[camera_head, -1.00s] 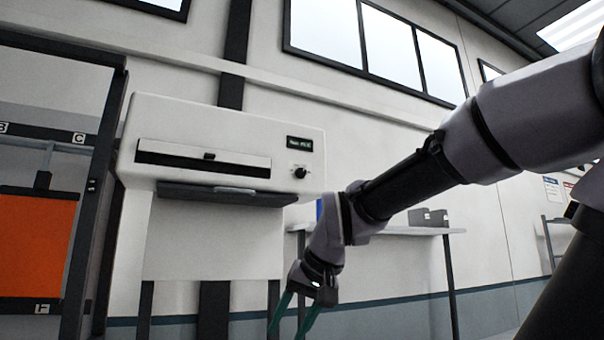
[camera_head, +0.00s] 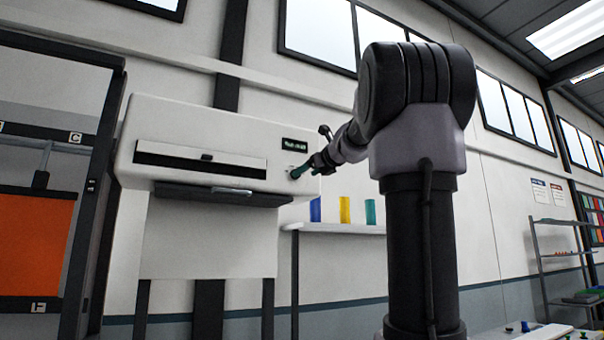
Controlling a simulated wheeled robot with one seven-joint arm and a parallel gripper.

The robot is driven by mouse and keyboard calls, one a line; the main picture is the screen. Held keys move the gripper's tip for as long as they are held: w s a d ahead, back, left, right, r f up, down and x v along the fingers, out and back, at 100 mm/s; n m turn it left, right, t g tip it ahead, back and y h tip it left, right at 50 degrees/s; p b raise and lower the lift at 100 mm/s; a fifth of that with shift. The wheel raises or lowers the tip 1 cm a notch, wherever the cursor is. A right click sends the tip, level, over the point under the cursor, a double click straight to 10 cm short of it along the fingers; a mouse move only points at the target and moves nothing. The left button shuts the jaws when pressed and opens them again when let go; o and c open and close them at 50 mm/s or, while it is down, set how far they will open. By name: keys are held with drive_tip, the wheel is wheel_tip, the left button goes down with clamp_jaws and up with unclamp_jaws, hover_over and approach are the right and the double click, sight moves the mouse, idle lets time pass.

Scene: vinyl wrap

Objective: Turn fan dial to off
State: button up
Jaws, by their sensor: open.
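The white machine (camera_head: 205,130) on the wall side has a small dark display (camera_head: 295,145) near its right end, with text too small to read. The dial sits just below this display, at the machine's right front.
The machine has a long front slot (camera_head: 200,161) with a dark ledge (camera_head: 215,193) below. A side table (camera_head: 335,227) at its right holds blue, yellow and teal rolls. Shelving (camera_head: 560,250) stands far right. An orange panel (camera_head: 35,240) is at the left.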

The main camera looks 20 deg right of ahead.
drive_tip(key=w+d+r+m, duration=0.2)
drive_tip(key=w+r, duration=0.1)
drive_tip(key=w, duration=0.8)
drive_tip(key=shift+w+d+m+t+h, duration=0.2)
drive_tip(key=shift+m+t+h, duration=0.1)
drive_tip(key=shift+m+t, duration=0.1)
clamp_jaws()
